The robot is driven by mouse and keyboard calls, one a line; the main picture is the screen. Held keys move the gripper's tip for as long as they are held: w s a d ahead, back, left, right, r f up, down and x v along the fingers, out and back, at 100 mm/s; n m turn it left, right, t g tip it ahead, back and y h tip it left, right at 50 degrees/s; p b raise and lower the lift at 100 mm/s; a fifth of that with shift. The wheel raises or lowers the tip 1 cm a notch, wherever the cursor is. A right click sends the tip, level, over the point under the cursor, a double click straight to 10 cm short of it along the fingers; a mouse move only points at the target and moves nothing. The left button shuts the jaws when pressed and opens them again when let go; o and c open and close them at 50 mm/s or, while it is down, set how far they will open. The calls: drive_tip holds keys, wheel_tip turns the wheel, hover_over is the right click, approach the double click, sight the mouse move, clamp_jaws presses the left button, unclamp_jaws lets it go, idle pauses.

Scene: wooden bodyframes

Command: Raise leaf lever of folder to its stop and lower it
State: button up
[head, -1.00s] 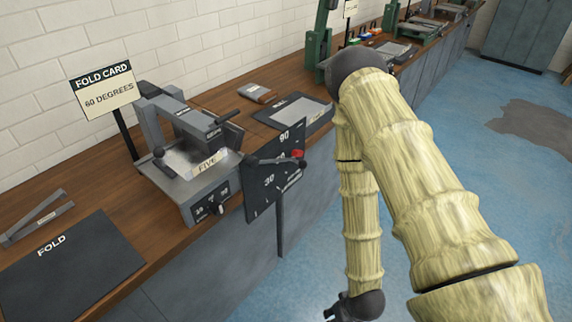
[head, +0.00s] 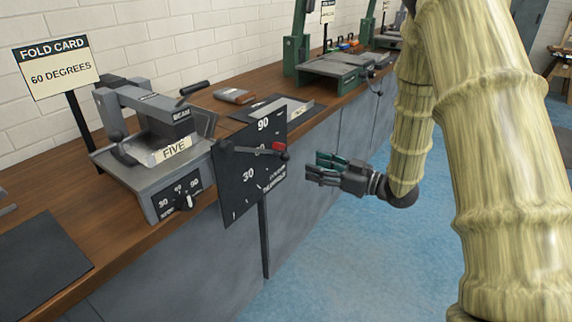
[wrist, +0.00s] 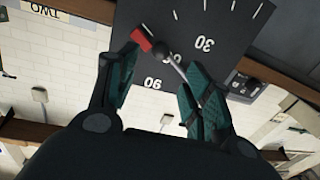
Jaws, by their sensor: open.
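The folder (head: 150,165) stands on the bench at left, with a beam across its top and a plate marked FIVE. On its right side is a dark dial plate (head: 245,190) marked 30 and 90. The leaf lever (head: 255,150) crosses this plate, its dark ball end beside a red tab (head: 277,147); the lever also shows in the wrist view (wrist: 175,66). My gripper (head: 314,166) is open and empty, just right of and slightly below the ball end. In the wrist view the ball appears between the fingertips (wrist: 160,65), but contact cannot be told.
A FOLD CARD sign (head: 57,66) reads 60 DEGREES. A small dial with a knob (head: 183,200) is on the folder's front. A green machine (head: 330,65) stands farther along the bench. The blue floor (head: 330,270) in front is clear.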

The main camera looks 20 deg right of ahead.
sight(285, 156)
drive_tip(key=b+x, duration=0.1)
drive_tip(key=x, duration=0.9)
drive_tip(key=shift+w+a, duration=0.25)
drive_tip(key=shift+w, duration=0.05)
clamp_jaws()
